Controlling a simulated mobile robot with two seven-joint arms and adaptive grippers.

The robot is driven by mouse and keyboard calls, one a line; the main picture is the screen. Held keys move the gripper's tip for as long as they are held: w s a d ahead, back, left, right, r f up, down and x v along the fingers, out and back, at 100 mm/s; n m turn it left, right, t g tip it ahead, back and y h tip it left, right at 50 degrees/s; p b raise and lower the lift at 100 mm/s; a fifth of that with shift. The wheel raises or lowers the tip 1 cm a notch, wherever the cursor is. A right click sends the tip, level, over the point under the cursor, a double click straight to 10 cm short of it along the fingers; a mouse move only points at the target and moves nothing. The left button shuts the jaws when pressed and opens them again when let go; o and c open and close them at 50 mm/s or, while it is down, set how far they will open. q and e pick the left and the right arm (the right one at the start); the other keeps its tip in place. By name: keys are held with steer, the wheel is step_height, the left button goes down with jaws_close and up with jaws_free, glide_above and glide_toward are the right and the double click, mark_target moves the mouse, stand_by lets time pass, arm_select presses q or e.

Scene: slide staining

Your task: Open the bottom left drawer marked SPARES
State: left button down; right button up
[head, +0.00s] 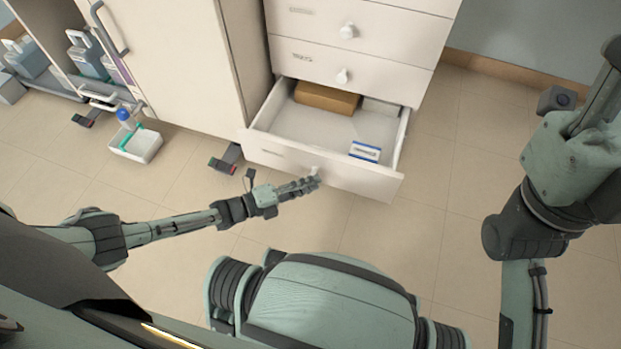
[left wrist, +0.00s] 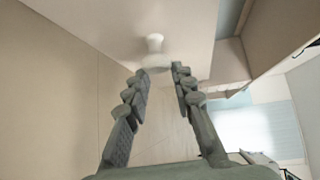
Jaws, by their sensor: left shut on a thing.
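The bottom drawer (head: 235,133) of the white drawer unit stands pulled out in the head view, with its inside showing. Its front carries a small label (head: 271,153) too small to read. My left gripper (head: 314,182) is at the drawer front, shut on the white drawer knob (head: 315,170).
The drawer holds a brown box (head: 327,97) and a blue and white box (head: 365,152). Two closed drawers with knobs (head: 348,31) (head: 343,76) are above. A white cabinet (head: 178,60) and a white tray (head: 136,147) are left. Floor (head: 430,190) right of the drawer is clear.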

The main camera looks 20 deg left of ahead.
arm_select(q)
steer(key=s, duration=0.4)
steer(key=shift+a+f+p, duration=0.15)
steer(key=shift+f+p, duration=0.05)
steer(key=shift+p, duration=0.15)
steer(key=c, duration=1.2)
jaws_free()
steer(key=shift+w, duration=0.1)
steer(key=shift+r, duration=0.1)
steer(key=shift+r, duration=0.15)
